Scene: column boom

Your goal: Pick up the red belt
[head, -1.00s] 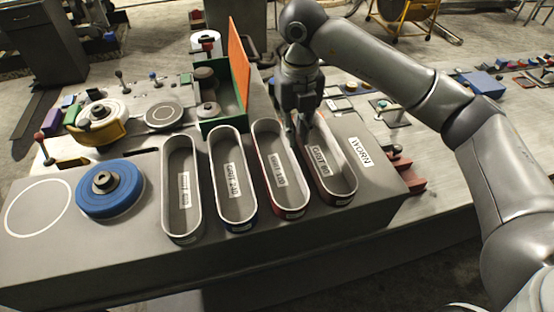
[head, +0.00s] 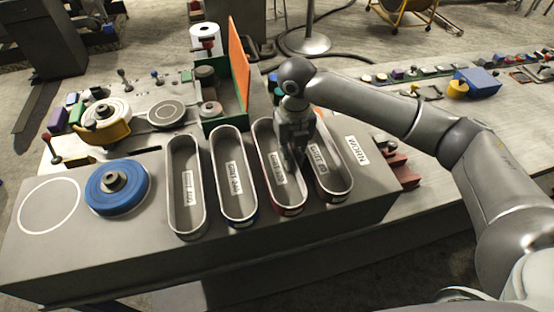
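The red belt (head: 291,212) is the third from the left in a row of upright, oval sanding belts on the grey bench top. Its red outer side shows at the near end, and its pale rim is open upward. My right gripper (head: 299,164) points down over the far part of this belt, near its right wall and the belt beside it. The gripper hides part of the wall. Whether the fingers straddle or touch the wall, and how far apart they are, I cannot tell. My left gripper is out of view.
A blue disc (head: 112,204) lies at left. A green box with an orange panel (head: 239,60) stands behind. The bench front is clear.

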